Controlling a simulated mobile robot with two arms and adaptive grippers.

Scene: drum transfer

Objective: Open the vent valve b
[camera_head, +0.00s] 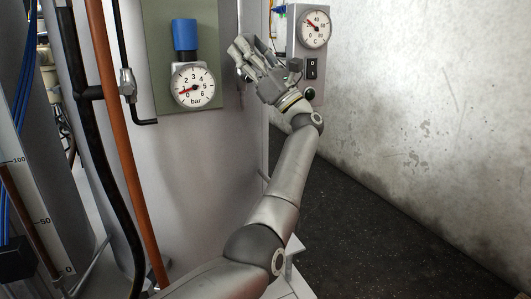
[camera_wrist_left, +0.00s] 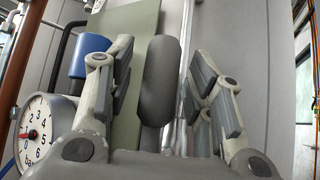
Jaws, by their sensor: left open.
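My left gripper (camera_head: 246,58) is raised beside the right edge of the green panel, in front of the grey wall. In the left wrist view its fingers (camera_wrist_left: 165,85) stand apart, open. A dark grey rounded bar (camera_wrist_left: 160,82) shows upright between them; I cannot tell whether it is the handle of vent valve b or whether it touches the fingers. No label for the valve is readable. The blue cap (camera_head: 185,35) above the bar gauge (camera_head: 193,85) is on the panel, left of the gripper; the gripper is apart from it. My right gripper is not in view.
A control box with a temperature gauge (camera_head: 315,30) and a black switch (camera_head: 312,68) is just right of the gripper. A brown pipe (camera_head: 125,150) and black hoses run down at the left. The dark floor (camera_head: 380,230) at the right is clear.

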